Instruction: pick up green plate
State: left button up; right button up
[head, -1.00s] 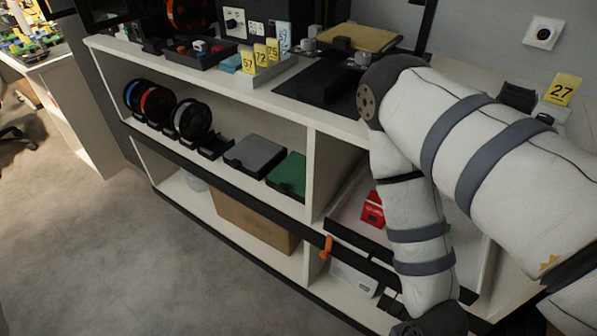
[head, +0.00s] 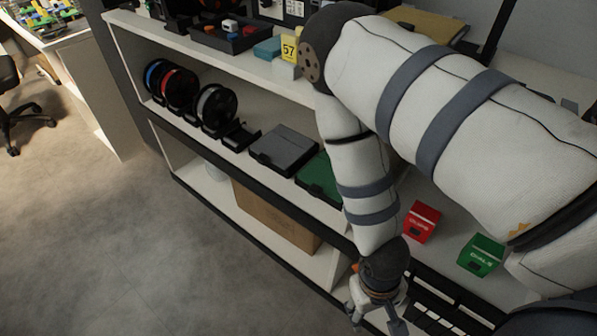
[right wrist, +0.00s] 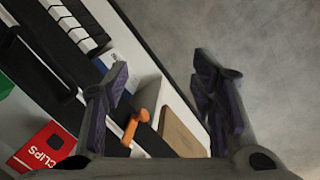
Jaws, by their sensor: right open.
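The green plate (head: 316,180) lies on the middle shelf, right of a grey plate (head: 284,150). My right forearm hides part of its right side in the head view. My right gripper (head: 375,320) is open and empty, low in front of the shelf unit, below and to the right of the green plate and apart from it. I cannot make out the green plate in the wrist view. My left gripper is not in view.
Black spools (head: 216,108) stand left of the plates. A red box (head: 421,222) and a green box (head: 482,255) are on the right. A cardboard box (head: 272,215) sits on the bottom shelf. An orange part (right wrist: 133,125) is near my right fingers. The floor (head: 130,240) at left is clear.

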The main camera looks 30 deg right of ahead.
jog(key=w+d+f+m+h+b, duration=0.1)
jog(key=w+f+m+b, duration=0.1)
jog(key=w, duration=0.4)
jog(key=w+d+f+m+b, duration=0.2)
jog(key=w, duration=0.4)
jog(key=m+t+h+b, duration=0.2)
jog(key=m+t+b, duration=0.1)
jog(key=m+b, duration=0.3)
send_near(316, 186)
jog(key=shift+m, duration=0.4)
jog(key=x, duration=0.9)
jog(key=shift+s, duration=0.1)
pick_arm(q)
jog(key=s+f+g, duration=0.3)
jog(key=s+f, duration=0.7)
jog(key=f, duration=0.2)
pick_arm(e)
grip_shut()
